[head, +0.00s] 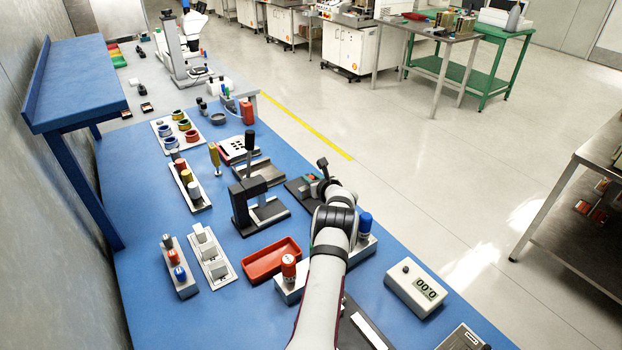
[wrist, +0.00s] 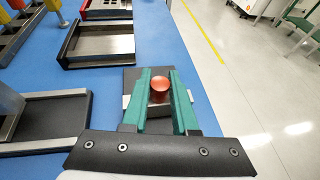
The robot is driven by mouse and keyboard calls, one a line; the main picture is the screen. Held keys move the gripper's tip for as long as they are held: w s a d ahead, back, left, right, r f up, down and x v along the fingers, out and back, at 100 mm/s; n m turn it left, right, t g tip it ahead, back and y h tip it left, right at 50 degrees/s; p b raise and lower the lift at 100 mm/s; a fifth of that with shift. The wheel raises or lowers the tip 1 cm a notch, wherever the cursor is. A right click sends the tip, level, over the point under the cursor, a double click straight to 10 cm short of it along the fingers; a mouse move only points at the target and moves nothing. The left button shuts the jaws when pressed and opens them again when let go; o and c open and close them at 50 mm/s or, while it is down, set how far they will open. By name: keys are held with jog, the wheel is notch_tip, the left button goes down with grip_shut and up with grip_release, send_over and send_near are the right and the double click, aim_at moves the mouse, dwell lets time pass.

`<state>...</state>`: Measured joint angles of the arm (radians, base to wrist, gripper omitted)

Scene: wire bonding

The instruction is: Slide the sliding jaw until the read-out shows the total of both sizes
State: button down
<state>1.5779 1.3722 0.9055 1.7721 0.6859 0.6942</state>
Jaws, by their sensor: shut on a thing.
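My gripper (head: 314,178) is at a dark device (head: 297,190) near the right edge of the blue bench. In the wrist view my gripper (wrist: 159,82) has its green fingers shut on a round orange-red knob (wrist: 160,86). The knob stands above a pale metal block (wrist: 127,102) on a dark base (wrist: 131,74), which looks like the sliding jaw. The fingers and my wrist hide much of the block and base. A white read-out box (head: 418,290) lies at the front right of the bench; its small display appears to show only zeros, seen upside down. I cannot read any sizes.
A black upright stand (head: 240,208) and a flat dark tray (head: 262,176) are left of the gripper. A red tray (head: 262,264) and a grey holder (head: 291,291) with orange and blue-topped pieces lie nearer.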

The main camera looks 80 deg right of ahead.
jog(key=shift+s+a, duration=1.05)
jog(key=shift+a, duration=0.1)
jog(key=c, duration=0.7)
grip_release()
jog(key=v, duration=1.5)
jog(key=shift+s+a+r, duration=0.2)
jog(key=shift+a, duration=0.1)
